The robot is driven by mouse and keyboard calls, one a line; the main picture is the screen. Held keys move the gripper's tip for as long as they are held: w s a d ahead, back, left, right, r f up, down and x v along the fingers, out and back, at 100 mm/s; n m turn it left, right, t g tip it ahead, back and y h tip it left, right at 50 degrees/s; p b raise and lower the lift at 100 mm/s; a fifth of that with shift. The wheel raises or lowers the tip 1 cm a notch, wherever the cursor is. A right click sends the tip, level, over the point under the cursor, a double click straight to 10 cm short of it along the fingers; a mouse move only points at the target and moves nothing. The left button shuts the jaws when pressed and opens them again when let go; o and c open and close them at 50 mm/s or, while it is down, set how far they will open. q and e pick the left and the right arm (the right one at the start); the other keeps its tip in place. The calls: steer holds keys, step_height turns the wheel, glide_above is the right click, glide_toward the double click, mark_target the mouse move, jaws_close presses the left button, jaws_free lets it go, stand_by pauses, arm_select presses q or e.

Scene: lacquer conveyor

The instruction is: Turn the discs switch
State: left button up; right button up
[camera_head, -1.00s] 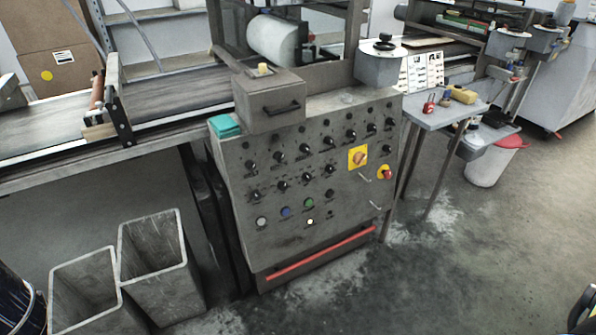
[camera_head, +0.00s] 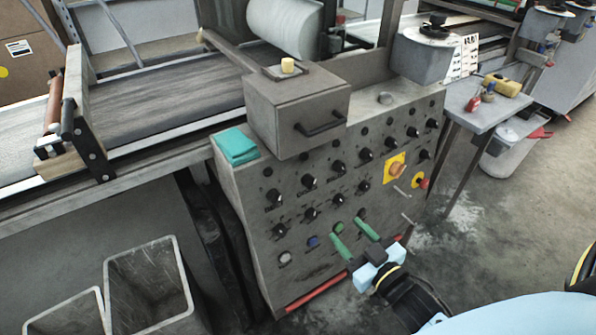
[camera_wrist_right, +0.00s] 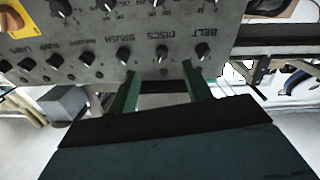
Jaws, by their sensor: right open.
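The discs switch (camera_wrist_right: 162,53) is a black knob on the grey control panel, beside its printed label in the right wrist view. In the head view it appears to be the second knob from the left in the upper row (camera_head: 309,182). My right gripper (camera_head: 347,230) has green fingers and is open, in front of the panel's lower part. In the right wrist view its fingertips (camera_wrist_right: 159,70) lie on either side of the discs switch in the picture, apparently short of it. No contact shows. My left gripper is out of view.
Neighbouring knobs, belt (camera_wrist_right: 203,50) and brush (camera_wrist_right: 123,55), flank the discs switch closely. A grey box (camera_head: 297,105) with a handle juts out above the panel. A yellow rotary switch (camera_head: 395,167) and red button (camera_head: 423,184) sit at right. Grey bins (camera_head: 150,285) stand lower left.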

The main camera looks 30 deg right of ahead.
mark_target(313, 186)
steer(key=shift+t, duration=0.3)
steer(key=w, duration=0.4)
steer(key=w+r+b, duration=0.1)
steer(key=w, duration=0.3)
steer(key=w+r+b, duration=0.1)
steer(key=w, duration=0.4)
steer(key=shift+a+r, duration=0.1)
steer(key=shift+a, duration=0.25)
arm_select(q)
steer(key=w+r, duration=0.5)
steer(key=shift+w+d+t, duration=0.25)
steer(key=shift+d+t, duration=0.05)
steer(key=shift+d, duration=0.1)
arm_select(e)
steer(key=shift+w, duration=0.45)
steer(key=c, duration=1)
